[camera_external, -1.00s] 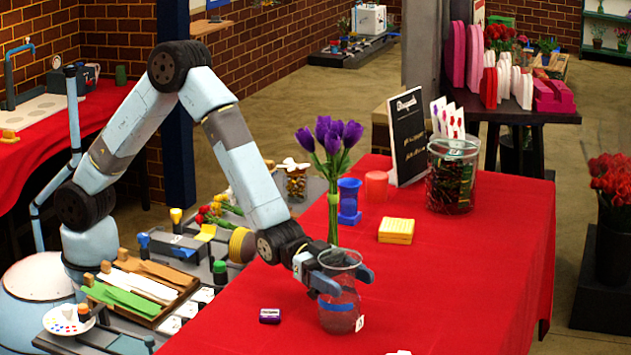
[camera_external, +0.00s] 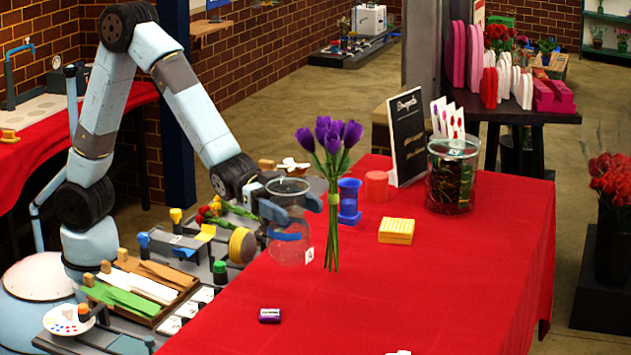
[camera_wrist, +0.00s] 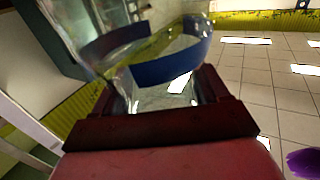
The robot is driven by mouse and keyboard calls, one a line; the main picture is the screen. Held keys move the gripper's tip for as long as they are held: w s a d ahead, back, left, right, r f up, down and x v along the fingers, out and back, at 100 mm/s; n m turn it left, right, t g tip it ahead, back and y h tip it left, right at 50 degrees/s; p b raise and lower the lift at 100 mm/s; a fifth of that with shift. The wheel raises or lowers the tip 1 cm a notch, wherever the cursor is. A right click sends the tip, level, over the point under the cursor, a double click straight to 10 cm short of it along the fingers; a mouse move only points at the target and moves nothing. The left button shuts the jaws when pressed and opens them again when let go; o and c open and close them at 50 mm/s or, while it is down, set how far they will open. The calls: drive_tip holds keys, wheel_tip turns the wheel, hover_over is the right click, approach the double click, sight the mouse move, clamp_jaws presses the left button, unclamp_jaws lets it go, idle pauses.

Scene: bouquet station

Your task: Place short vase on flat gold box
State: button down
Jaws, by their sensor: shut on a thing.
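The short vase (camera_external: 289,247) is clear glass with a blue band and a small white tag. My gripper (camera_external: 289,202) is shut on it around its upper part and holds it upright, apparently above the left edge of the red table. In the wrist view the vase's glass and blue band (camera_wrist: 170,68) fill the upper middle, between my fingers (camera_wrist: 160,115). The flat gold box (camera_external: 397,231) is a low yellow-gold block on the red table, right of my gripper and apart from it. Its top is bare.
Purple tulips (camera_external: 331,150) stand just right of the vase, between it and the gold box. A blue vase (camera_external: 349,197), a red cup (camera_external: 376,188), a black sign (camera_external: 408,135) and a large glass jar (camera_external: 452,180) stand behind the box. The front of the red table (camera_external: 420,300) is mostly clear.

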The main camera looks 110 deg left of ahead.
drive_tip(key=shift+s+a+r, duration=0.1)
drive_tip(key=shift+s+r, duration=0.2)
drive_tip(key=shift+s, duration=0.25)
drive_tip(key=shift+s+a+r, duration=0.1)
drive_tip(key=shift+s+r, duration=0.2)
drive_tip(key=shift+s, duration=0.25)
